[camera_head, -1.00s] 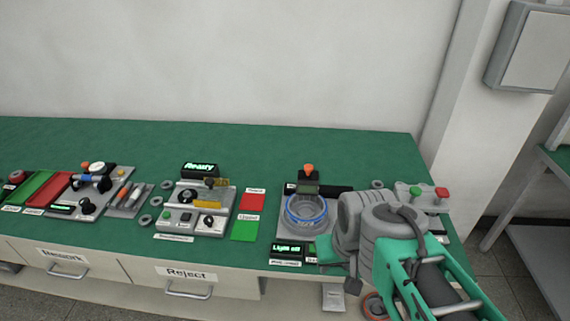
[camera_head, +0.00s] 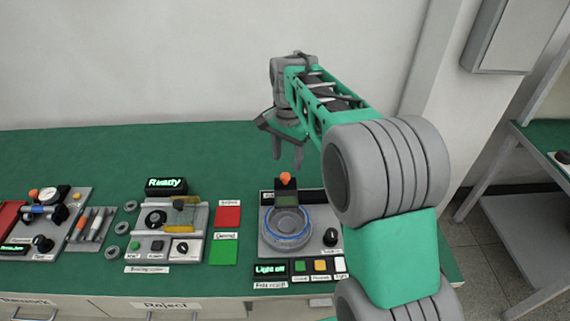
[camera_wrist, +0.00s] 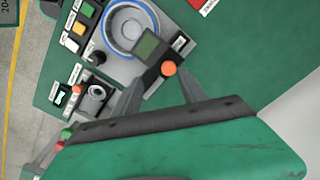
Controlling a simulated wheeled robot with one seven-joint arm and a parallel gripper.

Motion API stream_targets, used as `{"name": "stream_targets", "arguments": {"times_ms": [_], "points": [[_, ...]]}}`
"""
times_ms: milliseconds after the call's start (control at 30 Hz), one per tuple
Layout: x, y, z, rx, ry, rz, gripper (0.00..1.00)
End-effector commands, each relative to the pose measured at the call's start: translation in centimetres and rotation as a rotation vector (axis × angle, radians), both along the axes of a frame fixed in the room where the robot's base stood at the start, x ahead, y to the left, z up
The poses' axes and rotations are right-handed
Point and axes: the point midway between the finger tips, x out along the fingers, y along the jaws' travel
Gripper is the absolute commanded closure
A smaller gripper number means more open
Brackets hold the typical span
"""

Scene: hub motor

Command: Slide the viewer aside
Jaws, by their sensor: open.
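The viewer (camera_head: 285,195) is a dark upright block with a small screen and an orange knob (camera_head: 285,178) on top. It stands at the back of a grey station plate, behind a round grey holder with a blue ring (camera_head: 287,228). My gripper (camera_head: 288,162) is open and empty, pointing down just above the knob in the head view. In the wrist view the viewer's screen (camera_wrist: 148,45) overlaps the ring's edge, and the orange knob (camera_wrist: 169,68) shows between the fingers of my gripper (camera_wrist: 158,76). I see no contact.
On the station's front are a lit "Light on" display (camera_head: 270,269), several square buttons and a black knob (camera_head: 331,237). To the left are a red pad (camera_head: 228,216), a green pad (camera_head: 223,252) and the "Ready" station (camera_head: 166,186). The bench behind the stations is clear.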

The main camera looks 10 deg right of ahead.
Motion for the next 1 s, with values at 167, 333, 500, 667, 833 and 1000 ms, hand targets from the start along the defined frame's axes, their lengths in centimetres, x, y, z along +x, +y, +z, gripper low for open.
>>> {"name": "stream_targets", "arguments": {"times_ms": [167,333,500,667,833,1000], "points": [[2.5,0.0,-0.9,0.001,0.033,-0.121,0.5],[2.5,0.0,-3.2,0.001,0.036,-0.128,0.5],[2.5,0.0,-6.4,0.002,0.034,-0.126,0.5],[2.6,0.0,-8.2,0.001,0.031,-0.125,0.5],[2.6,0.0,-8.5,0.001,0.03,-0.125,0.5],[2.6,0.0,-8.5,0.001,0.03,-0.124,0.56]]}}
